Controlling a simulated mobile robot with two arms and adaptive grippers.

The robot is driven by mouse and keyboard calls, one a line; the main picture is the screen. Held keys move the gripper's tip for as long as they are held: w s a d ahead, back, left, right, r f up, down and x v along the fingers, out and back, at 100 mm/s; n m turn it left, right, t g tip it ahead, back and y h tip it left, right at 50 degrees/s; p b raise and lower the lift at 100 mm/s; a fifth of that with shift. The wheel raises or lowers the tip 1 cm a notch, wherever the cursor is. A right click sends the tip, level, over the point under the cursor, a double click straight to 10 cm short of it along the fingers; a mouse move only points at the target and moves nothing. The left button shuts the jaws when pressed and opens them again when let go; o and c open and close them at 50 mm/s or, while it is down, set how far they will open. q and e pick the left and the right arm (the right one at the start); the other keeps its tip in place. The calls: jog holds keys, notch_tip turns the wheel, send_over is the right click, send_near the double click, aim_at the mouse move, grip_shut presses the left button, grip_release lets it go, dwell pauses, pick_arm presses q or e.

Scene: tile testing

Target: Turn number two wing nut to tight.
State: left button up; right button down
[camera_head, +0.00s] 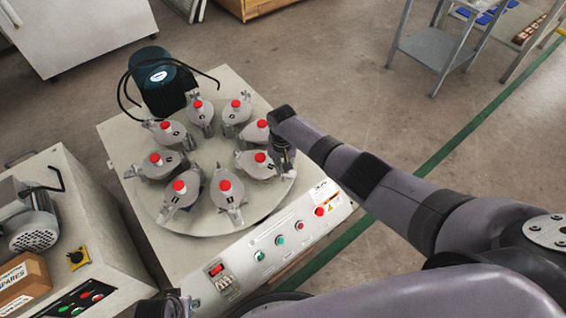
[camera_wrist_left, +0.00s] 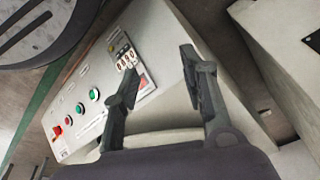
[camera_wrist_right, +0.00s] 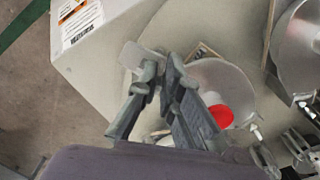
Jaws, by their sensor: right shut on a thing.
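A round turntable (camera_head: 215,228) carries several grey metal jars with red knobs, each with a clamp and wing nut. My right gripper (camera_head: 283,160) is at the right side of the jar (camera_head: 257,166) on the turntable's right edge. In the right wrist view my right gripper (camera_wrist_right: 152,72) is shut on a pale flat tab (camera_wrist_right: 138,57), apparently the wing nut; its fingers hide most of it. The jar's red knob (camera_wrist_right: 221,116) shows beside the fingers. I cannot read that jar's number. My left gripper (camera_wrist_left: 162,82) is open and empty, in front of the control panel.
The panel (camera_head: 285,238) with buttons runs along the machine's front. A dark motor (camera_head: 160,80) stands behind the turntable. Another machine (camera_head: 75,215) with a cardboard box (camera_head: 22,280) is at left. A metal rack (camera_head: 430,50) stands at upper right; floor between is clear.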

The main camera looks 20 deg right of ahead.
jog(key=shift+m+p, duration=0.4)
jog(key=shift+m, duration=0.7)
pick_arm(q)
jog(key=shift+s+a+f, duration=0.1)
jog(key=shift+s+f, duration=0.25)
jog(key=shift+f, duration=0.5)
jog(key=shift+s+f, duration=0.35)
jog(key=shift+f, duration=0.45)
jog(key=shift+s+a+f, duration=0.1)
jog(key=shift+s+f, duration=0.25)
jog(key=shift+f, duration=0.5)
pick_arm(e)
jog(key=shift+w+m, duration=0.1)
jog(key=shift+m, duration=0.8)
jog(key=c, duration=1.8)
grip_release()
jog(key=shift+o, duration=0.2)
pick_arm(q)
jog(key=shift+d, duration=0.15)
pick_arm(e)
jog(key=shift+a, duration=0.1)
notch_tip(320, 180, up, 12)
